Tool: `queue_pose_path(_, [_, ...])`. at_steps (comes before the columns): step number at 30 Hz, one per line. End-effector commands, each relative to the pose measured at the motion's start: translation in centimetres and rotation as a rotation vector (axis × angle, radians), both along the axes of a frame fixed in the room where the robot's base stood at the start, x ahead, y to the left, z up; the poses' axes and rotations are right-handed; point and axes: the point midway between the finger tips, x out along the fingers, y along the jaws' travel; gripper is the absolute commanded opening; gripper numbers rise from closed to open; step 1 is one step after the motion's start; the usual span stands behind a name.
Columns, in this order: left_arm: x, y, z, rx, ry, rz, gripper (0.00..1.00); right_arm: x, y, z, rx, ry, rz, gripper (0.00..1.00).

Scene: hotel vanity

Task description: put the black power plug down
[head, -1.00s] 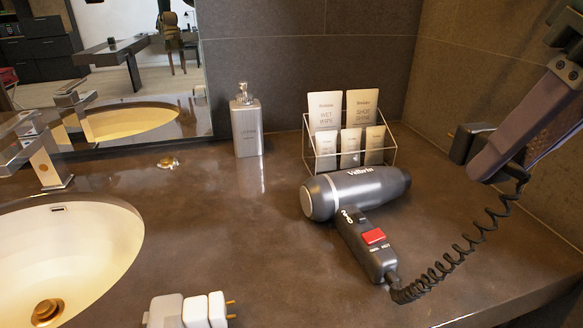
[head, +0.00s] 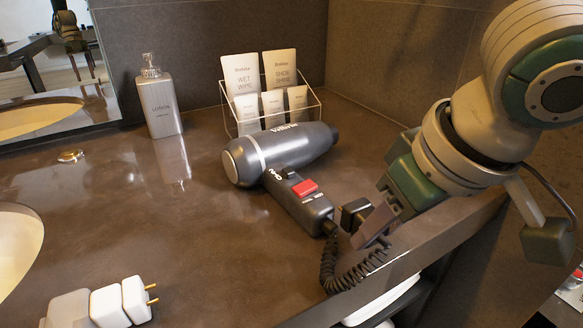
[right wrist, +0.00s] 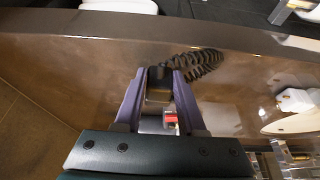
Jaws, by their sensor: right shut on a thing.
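My right gripper (head: 376,222) is shut on the black power plug (head: 353,212), low over the counter by its front edge, just right of the hair dryer's handle end. I cannot tell whether the plug touches the counter. In the right wrist view the plug (right wrist: 158,78) sits between the two purple fingers (right wrist: 158,95). A coiled black cord (head: 340,275) hangs in a loop below the handle; it also shows in the wrist view (right wrist: 200,63). The grey hair dryer (head: 285,152) with a red switch lies on the counter. My left gripper is not in view.
A wire rack (head: 315,112) with cards stands behind the dryer, and a soap dispenser (head: 160,104) stands left of it. White plugs with brass pins (head: 122,301) lie at front left. A sink (head: 14,240) is at far left. The middle counter is clear.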

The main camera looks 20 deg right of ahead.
Motion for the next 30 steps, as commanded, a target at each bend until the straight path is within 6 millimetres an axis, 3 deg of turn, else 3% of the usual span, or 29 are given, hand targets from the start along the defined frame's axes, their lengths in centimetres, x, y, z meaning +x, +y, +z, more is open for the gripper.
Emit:
queue_pose_path(1, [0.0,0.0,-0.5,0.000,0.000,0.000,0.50,-0.1,0.0,-1.2,0.000,0.002,0.000,0.00])
queue_pose_path(4, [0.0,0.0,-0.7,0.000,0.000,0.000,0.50,0.0,0.0,-2.0,0.001,0.000,0.000,0.00])
queue_pose_path(16, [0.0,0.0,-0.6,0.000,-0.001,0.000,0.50,0.0,0.0,-2.3,0.001,-0.001,0.000,0.00])
queue_pose_path(17, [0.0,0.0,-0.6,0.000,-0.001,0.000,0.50,0.0,0.0,-2.3,0.001,-0.001,0.000,0.42])
queue_pose_path(24, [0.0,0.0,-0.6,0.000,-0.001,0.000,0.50,0.0,0.0,-2.3,0.000,-0.001,0.000,0.69])
queue_pose_path(30, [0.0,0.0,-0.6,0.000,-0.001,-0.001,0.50,0.0,0.0,-2.3,0.000,-0.001,0.000,0.69])
